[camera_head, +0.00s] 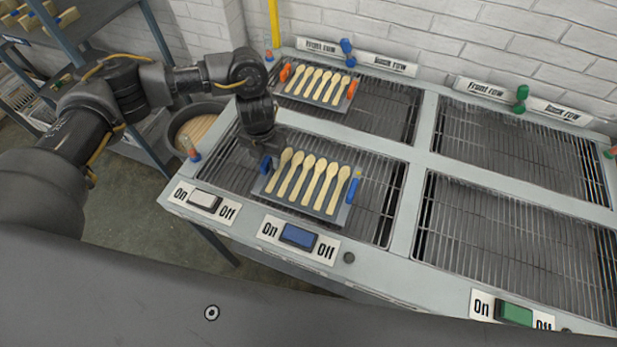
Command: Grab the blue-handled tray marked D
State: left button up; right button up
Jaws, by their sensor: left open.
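The blue-handled tray (342,213) lies on the front left grate with several wooden spoons (308,180) in a row on it. Its left blue handle (266,164) and right blue handle (353,191) stand at its two ends. I cannot make out a letter D on it. My left gripper (262,150) is open and points down at the left handle, very close to it. Its fingertips are small and dark, and I cannot tell whether they touch the handle. My right gripper is not in view.
An orange-handled tray (347,99) with spoons lies on the back left grate. The two right grates (515,225) are empty. White, blue (298,236) and green (514,313) switches line the front edge. A round bin (196,126) stands left of the press, and a shelf (85,50) behind.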

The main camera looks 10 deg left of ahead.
pick_arm(q)
jog(key=shift+f, duration=0.2)
grip_shut()
jog(key=shift+r, duration=0.15)
